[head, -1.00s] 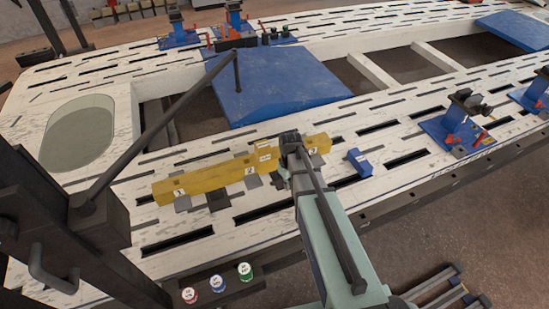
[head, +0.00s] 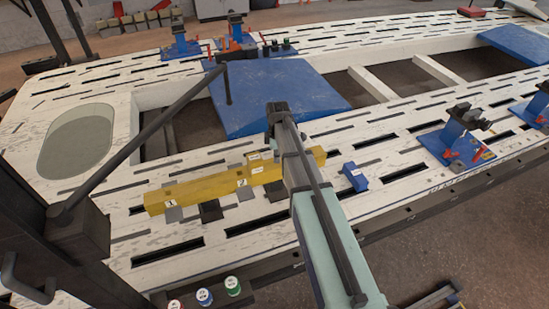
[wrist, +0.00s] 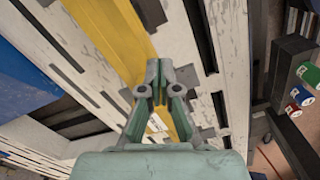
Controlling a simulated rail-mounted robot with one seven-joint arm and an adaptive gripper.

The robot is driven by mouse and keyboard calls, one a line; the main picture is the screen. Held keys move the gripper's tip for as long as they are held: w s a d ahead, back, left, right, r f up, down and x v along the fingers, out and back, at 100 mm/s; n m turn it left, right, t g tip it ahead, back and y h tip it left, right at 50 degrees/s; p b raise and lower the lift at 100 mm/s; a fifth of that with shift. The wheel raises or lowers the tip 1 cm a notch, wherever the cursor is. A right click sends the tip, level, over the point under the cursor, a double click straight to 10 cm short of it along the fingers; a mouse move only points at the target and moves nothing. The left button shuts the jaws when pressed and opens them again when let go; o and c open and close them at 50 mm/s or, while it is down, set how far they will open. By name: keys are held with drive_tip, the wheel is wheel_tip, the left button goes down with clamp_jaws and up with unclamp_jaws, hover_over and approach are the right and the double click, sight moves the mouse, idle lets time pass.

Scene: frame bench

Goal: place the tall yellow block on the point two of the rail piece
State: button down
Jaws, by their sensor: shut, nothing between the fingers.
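The long yellow rail piece (head: 200,191) lies along the white bench, with labels 1 and 2 visible on its side. My arm covers the part where label 3 was. A short yellow piece with white labels (head: 258,158), apparently the tall yellow block, rises just right of label 2; I cannot tell whether it sits on or against the rail. My gripper (head: 275,108) is shut and empty, apart from this piece and apparently above the rail. In the wrist view, the closed fingertips (wrist: 160,68) are over the rail (wrist: 110,30), and white labels show partly behind the fingers.
A small blue block (head: 355,177) lies on the bench right of the rail. A large blue plate (head: 275,100) lies behind it. A blue fixture (head: 455,140) stands at the right. Red, blue and green capped items (head: 204,297) stand at the front edge.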

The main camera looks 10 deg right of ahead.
sight(255, 165)
drive_tip(key=w+a+f+p, duration=0.1)
drive_tip(key=a+f, duration=0.2)
drive_tip(key=f, duration=0.5)
drive_tip(key=shift+a, duration=0.4)
drive_tip(key=shift+w, duration=0.1)
